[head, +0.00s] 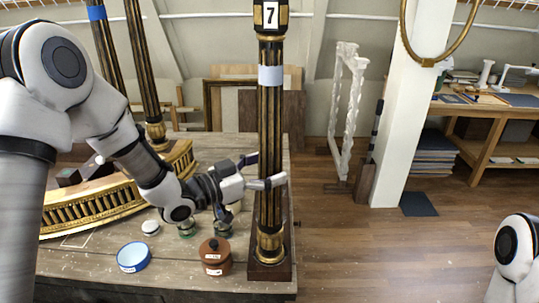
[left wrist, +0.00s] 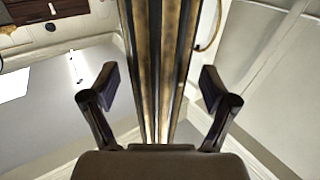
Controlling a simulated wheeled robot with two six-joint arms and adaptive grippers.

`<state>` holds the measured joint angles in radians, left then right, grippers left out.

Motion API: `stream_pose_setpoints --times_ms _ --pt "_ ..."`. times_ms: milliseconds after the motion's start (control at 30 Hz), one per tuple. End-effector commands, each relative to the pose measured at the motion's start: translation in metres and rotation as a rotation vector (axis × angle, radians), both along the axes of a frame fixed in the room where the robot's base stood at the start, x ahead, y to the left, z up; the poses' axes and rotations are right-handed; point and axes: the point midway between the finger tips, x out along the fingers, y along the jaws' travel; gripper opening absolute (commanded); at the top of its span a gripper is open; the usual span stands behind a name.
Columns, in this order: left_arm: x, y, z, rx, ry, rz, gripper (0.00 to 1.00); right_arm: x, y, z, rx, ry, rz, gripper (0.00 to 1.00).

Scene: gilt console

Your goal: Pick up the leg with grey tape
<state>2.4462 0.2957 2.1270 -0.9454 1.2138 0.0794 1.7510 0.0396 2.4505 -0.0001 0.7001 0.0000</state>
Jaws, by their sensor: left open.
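The leg with grey tape (head: 270,120) stands upright, black and gold and fluted. Its pale grey tape band (head: 270,75) is on the upper part, below a number 7 plate. Its foot sits in a dark wooden block (head: 270,270) at the table's right edge. My left gripper (head: 264,170) is open at the leg's middle height, below the tape. In the left wrist view the leg (left wrist: 160,60) runs between the two spread fingers of the gripper (left wrist: 158,88), with a gap on each side. Whether any finger touches it cannot be told. My right gripper is out of view.
A leg with blue tape (head: 97,14) and another leg (head: 142,70) stand behind my left arm. A curved gilt rail (head: 120,199) lies on the table (head: 100,275). A blue-rimmed tin (head: 132,257), a brown lidded pot (head: 215,257) and small jars stand below the gripper.

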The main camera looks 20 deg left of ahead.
Motion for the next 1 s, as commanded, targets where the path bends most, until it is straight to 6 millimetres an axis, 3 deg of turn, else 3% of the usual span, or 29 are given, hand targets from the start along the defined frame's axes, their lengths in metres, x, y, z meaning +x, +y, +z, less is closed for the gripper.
stream_pose_setpoints --times_ms 267,467,567,600,1000 --pt "0.006 -0.006 -0.001 -0.001 0.001 0.0 0.86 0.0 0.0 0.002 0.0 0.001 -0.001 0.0" --pt "0.006 -0.006 -0.001 0.0 0.001 0.0 0.15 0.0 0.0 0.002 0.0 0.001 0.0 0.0" --pt "0.006 -0.005 0.001 -0.001 -0.003 0.0 0.13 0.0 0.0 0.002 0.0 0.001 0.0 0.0" --pt "0.006 -0.005 0.001 -0.001 -0.003 0.0 0.07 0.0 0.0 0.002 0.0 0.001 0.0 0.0" --pt "0.006 -0.005 0.01 -0.002 -0.007 0.0 0.07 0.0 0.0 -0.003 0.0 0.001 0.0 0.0"
